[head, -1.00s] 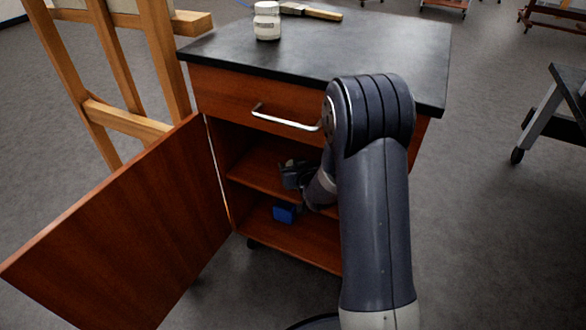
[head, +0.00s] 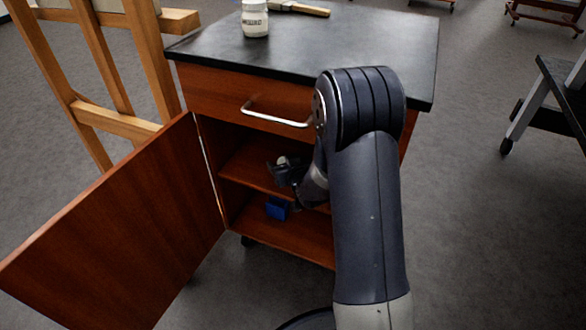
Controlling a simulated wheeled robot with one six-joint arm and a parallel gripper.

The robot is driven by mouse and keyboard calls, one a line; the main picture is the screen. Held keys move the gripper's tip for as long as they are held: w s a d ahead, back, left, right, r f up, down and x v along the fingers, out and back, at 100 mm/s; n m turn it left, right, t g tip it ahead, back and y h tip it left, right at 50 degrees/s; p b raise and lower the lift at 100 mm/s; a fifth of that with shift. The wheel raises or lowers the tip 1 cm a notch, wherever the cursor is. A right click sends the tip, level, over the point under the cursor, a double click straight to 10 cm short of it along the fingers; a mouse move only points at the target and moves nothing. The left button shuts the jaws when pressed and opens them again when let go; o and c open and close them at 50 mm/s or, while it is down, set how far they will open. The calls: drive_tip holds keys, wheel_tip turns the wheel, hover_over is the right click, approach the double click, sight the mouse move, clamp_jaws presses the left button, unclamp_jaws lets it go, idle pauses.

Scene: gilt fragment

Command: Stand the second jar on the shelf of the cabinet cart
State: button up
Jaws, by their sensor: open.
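The cabinet cart (head: 215,90) stands ahead with its door (head: 125,215) swung open to the left. Its middle shelf (head: 240,175) shows inside. A white-lidded glass jar with pale contents (head: 255,20) stands upright on the dark top near the back left. My gripper (head: 283,168) is open, small in view, at the front of the cabinet opening by the shelf. A small pale patch shows at its fingers; I cannot tell whether it is another jar, or whether it touches the shelf. My arm hides the right part of the opening.
A blue box-like thing (head: 277,209) lies in the lower compartment below my gripper. A closed drawer with a metal handle (head: 275,116) is above the opening. A brush (head: 300,8) lies on the top. A wooden easel (head: 115,120) stands close on the left.

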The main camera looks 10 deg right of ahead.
drive_tip(key=p+v, duration=0.2)
drive_tip(key=v, duration=0.9)
drive_tip(key=shift+s, duration=0.2)
drive_tip(key=shift+d, duration=0.1)
